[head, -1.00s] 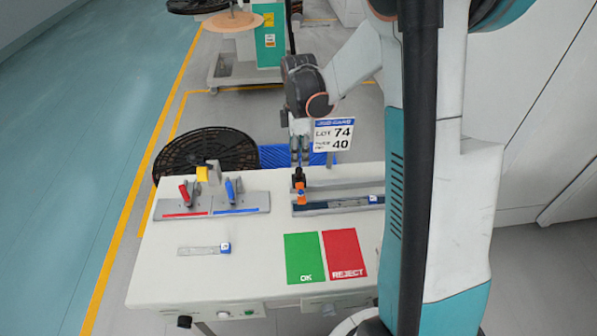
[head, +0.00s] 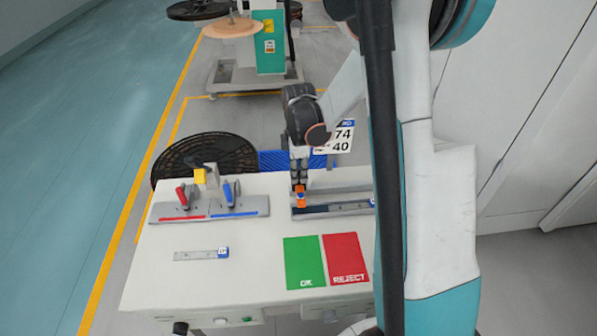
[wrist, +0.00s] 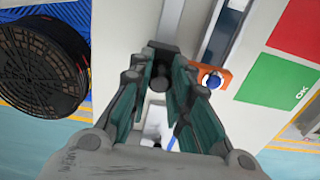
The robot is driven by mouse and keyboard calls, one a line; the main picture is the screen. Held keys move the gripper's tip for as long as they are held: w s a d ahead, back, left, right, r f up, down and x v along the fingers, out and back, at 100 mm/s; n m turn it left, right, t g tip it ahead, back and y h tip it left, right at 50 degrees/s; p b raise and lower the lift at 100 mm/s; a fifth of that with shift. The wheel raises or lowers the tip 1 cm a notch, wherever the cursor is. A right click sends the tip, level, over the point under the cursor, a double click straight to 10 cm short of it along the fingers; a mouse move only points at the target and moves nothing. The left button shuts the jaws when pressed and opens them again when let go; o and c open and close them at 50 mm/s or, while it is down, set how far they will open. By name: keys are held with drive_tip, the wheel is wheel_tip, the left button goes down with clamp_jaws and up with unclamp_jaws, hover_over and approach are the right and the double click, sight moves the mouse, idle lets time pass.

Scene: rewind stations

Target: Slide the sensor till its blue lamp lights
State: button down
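The orange sensor (head: 300,197) sits at the left end of a grey rail fixture (head: 335,190) at the table's back right. In the wrist view the orange sensor (wrist: 223,80) carries a round blue lamp (wrist: 212,80) with a pale ring; I cannot tell whether it is lit. A black post (wrist: 160,78) stands beside it, between my fingers. My gripper (head: 299,180) points down just behind the orange part. In the wrist view my gripper (wrist: 161,65) has its fingers apart on either side of the post, with gaps visible. My arm hides the rail's right end.
A fixture plate (head: 245,209) with red and blue handles stands at the left. A small metal strip (head: 195,255) lies in front. Green OK (head: 304,262) and red REJECT (head: 345,258) mats lie front right. A lot sign (head: 341,137) stands behind the rail.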

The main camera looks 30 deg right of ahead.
drive_tip(key=s+d, duration=0.1)
drive_tip(key=d, duration=0.2)
drive_tip(key=s+d, duration=0.2)
drive_tip(key=d, duration=0.2)
drive_tip(key=s+d, duration=0.1)
drive_tip(key=d, duration=0.3)
drive_tip(key=shift+s, duration=0.25)
drive_tip(key=c, duration=1.5)
unclamp_jaws()
drive_tip(key=shift+o, duration=0.2)
wheel_tip(320, 180, up, 12)
drive_tip(key=shift+a, duration=0.1)
